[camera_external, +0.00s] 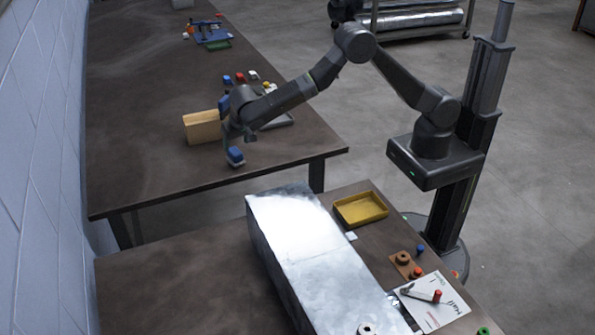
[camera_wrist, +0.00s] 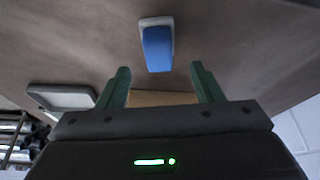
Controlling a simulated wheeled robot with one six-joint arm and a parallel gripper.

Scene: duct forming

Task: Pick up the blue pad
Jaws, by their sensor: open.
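The blue pad (camera_wrist: 157,47) shows in the wrist view at the top middle, on a pale grey backing, lying on the brown table. In the external view the blue pad (camera_external: 235,155) is near the front edge of the far table, just below my gripper (camera_external: 230,138). In the wrist view my gripper (camera_wrist: 160,84) has its two dark green fingers spread apart, with nothing between them. The pad lies beyond the fingertips and roughly in line with the gap. Whether the fingers touch the pad cannot be told from the external view.
A light wooden block (camera_external: 202,127) stands left of my gripper. A grey tray (camera_wrist: 63,97) and small coloured pieces (camera_external: 240,77) are on the same table. A shiny metal duct (camera_external: 300,240) and a yellow tray (camera_external: 361,208) are on the near table. The far table's left front is clear.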

